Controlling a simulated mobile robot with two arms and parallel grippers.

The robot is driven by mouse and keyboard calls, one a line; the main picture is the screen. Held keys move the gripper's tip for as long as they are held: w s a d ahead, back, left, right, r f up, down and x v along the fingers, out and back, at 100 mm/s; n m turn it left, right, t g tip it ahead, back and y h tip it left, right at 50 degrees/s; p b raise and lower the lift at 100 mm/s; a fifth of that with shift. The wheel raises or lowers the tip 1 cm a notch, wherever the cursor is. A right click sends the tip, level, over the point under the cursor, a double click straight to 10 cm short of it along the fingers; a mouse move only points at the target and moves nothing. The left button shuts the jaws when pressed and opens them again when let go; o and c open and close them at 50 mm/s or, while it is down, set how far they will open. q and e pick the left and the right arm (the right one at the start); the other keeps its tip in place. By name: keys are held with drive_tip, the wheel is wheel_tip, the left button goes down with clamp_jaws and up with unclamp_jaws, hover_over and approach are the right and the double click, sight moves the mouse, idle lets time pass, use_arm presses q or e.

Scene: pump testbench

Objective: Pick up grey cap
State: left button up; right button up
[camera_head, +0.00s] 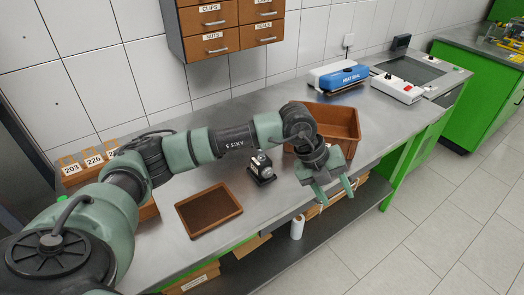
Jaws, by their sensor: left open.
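My left gripper (336,193) hangs over the front edge of the steel bench, its two green fingers apart with nothing visible between them. A small black device (262,169) with a silver-grey upper part stands on the bench, left of the gripper and apart from it. I cannot tell whether that grey part is the grey cap. No separate grey cap can be made out. My right gripper is not in view.
A flat brown tray (181,208) lies at the bench front. A brown bin (350,121) stands partly behind my left arm. A blue and white heat sealer (338,77) stands at the back right. Wall drawers (215,44) hang above. Numbered boxes (72,176) stand left.

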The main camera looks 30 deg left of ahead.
use_arm(q)
drive_tip(key=w+a+r+n+y, duration=0.1)
drive_tip(key=a+r+n+y, duration=0.15)
drive_tip(key=a, duration=0.55)
drive_tip(key=w+a+r+n+y, duration=0.1)
drive_tip(key=a+y, duration=0.3)
drive_tip(key=a, duration=0.4)
drive_tip(key=w+a+r+n+y, duration=0.1)
drive_tip(key=a+r+n+y, duration=0.15)
drive_tip(key=a, duration=0.45)
drive_tip(key=shift+m, duration=0.5)
drive_tip(key=p+x, duration=0.1)
drive_tip(key=x, duration=0.1)
drive_tip(key=p+x, duration=0.1)
drive_tip(key=x, duration=0.2)
drive_tip(key=w+p+x, duration=0.1)
drive_tip(key=x, duration=0.1)
drive_tip(key=shift+w+a+f+p, duration=0.1)
drive_tip(key=shift+a+f+p, duration=0.1)
drive_tip(key=shift+p, duration=0.1)
drive_tip(key=shift+f, duration=0.2)
clamp_jaws()
